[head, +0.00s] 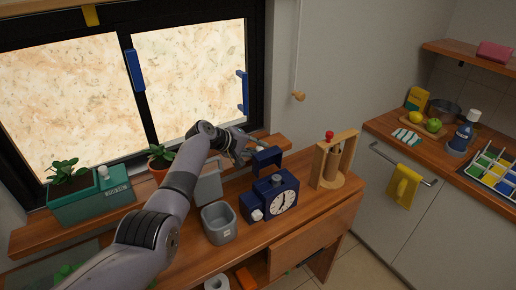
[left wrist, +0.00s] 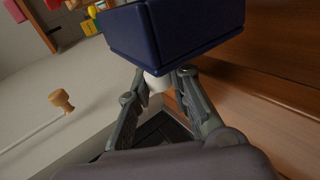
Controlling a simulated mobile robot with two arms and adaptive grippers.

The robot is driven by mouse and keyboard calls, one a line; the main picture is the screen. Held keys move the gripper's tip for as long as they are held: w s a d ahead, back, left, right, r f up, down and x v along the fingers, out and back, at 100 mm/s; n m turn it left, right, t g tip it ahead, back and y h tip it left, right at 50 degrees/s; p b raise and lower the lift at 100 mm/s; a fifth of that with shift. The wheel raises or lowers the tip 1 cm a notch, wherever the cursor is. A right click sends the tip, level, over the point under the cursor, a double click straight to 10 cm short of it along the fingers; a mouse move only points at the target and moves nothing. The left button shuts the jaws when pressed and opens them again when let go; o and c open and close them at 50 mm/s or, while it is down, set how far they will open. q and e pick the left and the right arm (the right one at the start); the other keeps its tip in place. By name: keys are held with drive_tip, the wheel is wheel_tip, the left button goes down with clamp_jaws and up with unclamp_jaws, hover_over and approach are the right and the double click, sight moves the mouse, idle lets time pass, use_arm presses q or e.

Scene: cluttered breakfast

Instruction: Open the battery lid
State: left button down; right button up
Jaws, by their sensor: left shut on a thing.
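A dark blue clock (head: 283,201) with a white dial stands on the wooden sideboard. Its blue box-like lid (head: 267,157) is raised above the back of the clock body, and a gap shows between them. In the left wrist view the blue lid (left wrist: 180,35) fills the top, with a white knob (left wrist: 157,82) at its near side. My left gripper (head: 243,151) reaches in from behind and left of the lid; in the left wrist view its fingers (left wrist: 158,86) are closed around the knob. My right gripper is in neither view.
A grey open bin (head: 219,224) stands left of the clock, and a wooden stand with a red knob (head: 329,134) to its right. Potted plants line the window ledge. A cord with a wooden pull (head: 298,96) hangs behind.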

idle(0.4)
use_arm(q)
drive_tip(key=c, duration=1.6)
unclamp_jaws()
wheel_tip(320, 180, up, 10)
drive_tip(key=shift+w, duration=0.1)
